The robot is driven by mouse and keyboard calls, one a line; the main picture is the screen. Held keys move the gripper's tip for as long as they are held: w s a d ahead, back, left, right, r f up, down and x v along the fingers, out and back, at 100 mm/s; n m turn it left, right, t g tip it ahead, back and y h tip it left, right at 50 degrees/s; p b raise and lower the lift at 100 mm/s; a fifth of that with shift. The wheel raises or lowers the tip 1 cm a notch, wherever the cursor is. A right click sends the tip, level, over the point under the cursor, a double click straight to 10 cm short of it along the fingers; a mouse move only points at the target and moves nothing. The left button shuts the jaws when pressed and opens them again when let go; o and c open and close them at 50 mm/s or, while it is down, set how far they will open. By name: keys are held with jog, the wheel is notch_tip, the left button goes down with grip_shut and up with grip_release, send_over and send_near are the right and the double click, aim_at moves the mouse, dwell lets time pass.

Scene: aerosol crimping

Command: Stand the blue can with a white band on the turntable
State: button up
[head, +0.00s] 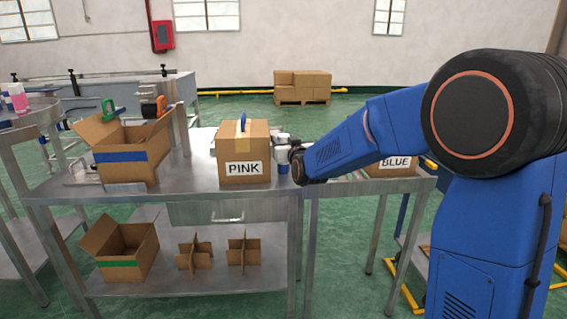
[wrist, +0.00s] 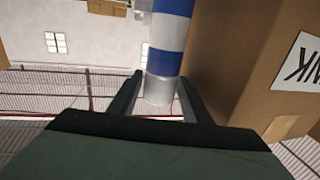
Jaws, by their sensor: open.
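The blue can with a white band (wrist: 170,35) stands between the two fingers of my gripper (wrist: 160,80) in the wrist view. Its silver end shows between the fingers, and its other end is cut off by the frame. My gripper is open around it; contact with the fingers cannot be told. In the head view, my gripper (head: 291,152) is just right of the PINK box, and a small blue part of the can (head: 283,169) shows below it. I cannot clearly identify the turntable in either view.
The PINK carton (head: 243,153) stands close beside the can. An open carton with a blue stripe (head: 122,156) is further left on the metal table (head: 195,188). A BLUE carton (head: 395,170) is to the right. A round-edged table (head: 30,117) with bottles is far left.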

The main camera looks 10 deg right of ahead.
grip_shut()
jog(key=shift+r, duration=0.1)
